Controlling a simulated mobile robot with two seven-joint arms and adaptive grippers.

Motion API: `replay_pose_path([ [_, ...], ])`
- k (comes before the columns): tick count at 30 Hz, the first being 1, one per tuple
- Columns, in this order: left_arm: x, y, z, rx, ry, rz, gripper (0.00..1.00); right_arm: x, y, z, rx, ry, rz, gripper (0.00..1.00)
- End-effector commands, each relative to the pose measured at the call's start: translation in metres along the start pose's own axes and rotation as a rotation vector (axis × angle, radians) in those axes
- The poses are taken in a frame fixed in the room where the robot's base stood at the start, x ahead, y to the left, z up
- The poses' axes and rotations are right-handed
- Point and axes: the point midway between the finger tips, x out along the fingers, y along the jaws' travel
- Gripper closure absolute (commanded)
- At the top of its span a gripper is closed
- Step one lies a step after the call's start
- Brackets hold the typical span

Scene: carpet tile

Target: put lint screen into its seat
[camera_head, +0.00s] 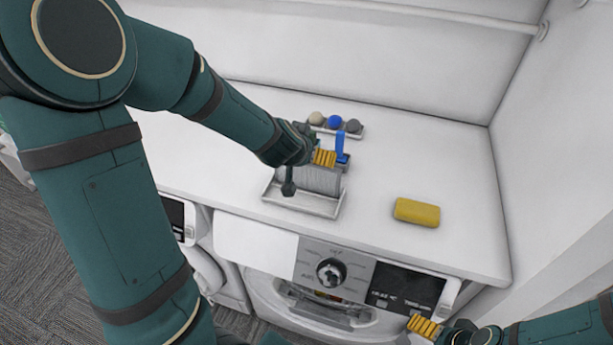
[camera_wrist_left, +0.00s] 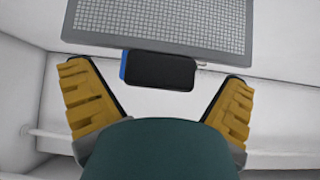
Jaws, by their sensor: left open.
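The lint screen (camera_head: 322,180), a grey mesh panel, stands tilted in a white tray (camera_head: 299,205) on the worktop. In the left wrist view its mesh (camera_wrist_left: 160,22) fills the top, with a dark, blue-edged block (camera_wrist_left: 160,71), seemingly its handle, at its lower edge. My left gripper (camera_head: 318,158) is open at the blue upright part (camera_head: 341,146). In the left wrist view its yellow fingers (camera_wrist_left: 160,95) stand wide apart on either side of the block, not touching it. My right gripper (camera_head: 425,327) is low at the machine front, partly cut off. I cannot make out the seat clearly.
Behind my left gripper, a small tray holds a beige, a blue (camera_head: 335,122) and a grey ball. A yellow block (camera_head: 417,212) lies on the worktop's right part. Below is a machine with a knob (camera_head: 331,272) and dark display (camera_head: 405,288). White walls bound the back and right.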

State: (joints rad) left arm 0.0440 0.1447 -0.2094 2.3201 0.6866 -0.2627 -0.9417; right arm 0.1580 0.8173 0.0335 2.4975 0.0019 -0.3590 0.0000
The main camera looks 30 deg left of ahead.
Motion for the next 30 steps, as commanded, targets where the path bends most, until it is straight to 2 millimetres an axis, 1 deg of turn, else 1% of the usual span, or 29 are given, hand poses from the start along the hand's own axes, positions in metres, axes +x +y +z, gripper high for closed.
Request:
replay_pose_path([
  [2, 0.0051, 0.0001, 0.0004, 0.000, 0.000, 0.000, 0.00, 0.0028, 0.0012, 0.0004, 0.001, 0.000, 0.000, 0.03],
  [9, 0.0047, 0.0003, -0.0010, 0.000, 0.001, 0.000, 0.00, 0.0016, 0.0007, 0.0002, 0.001, 0.001, 0.000, 0.03],
  [11, 0.0046, 0.0003, -0.0010, 0.000, 0.001, 0.000, 0.21, 0.0016, 0.0007, 0.0002, 0.001, 0.001, 0.000, 0.03],
  [12, 0.0046, 0.0003, -0.0009, 0.000, 0.001, 0.000, 0.35, 0.0016, 0.0007, 0.0002, 0.001, 0.001, 0.000, 0.03],
  [14, 0.0046, 0.0003, -0.0009, 0.000, 0.001, 0.000, 0.56, 0.0017, 0.0007, 0.0002, 0.000, 0.001, 0.000, 0.03],
  [15, 0.0046, 0.0003, -0.0009, 0.000, 0.001, 0.000, 0.70, 0.0017, 0.0007, 0.0002, 0.000, 0.001, 0.000, 0.03],
  [16, 0.0046, 0.0003, -0.0009, 0.000, 0.001, 0.000, 0.78, 0.0017, 0.0007, 0.0002, 0.000, 0.001, 0.000, 0.03],
  [30, 0.0032, 0.0003, -0.0024, 0.001, 0.002, 0.000, 0.79, 0.0004, 0.0002, -0.0001, 0.000, 0.001, 0.000, 0.03],
])
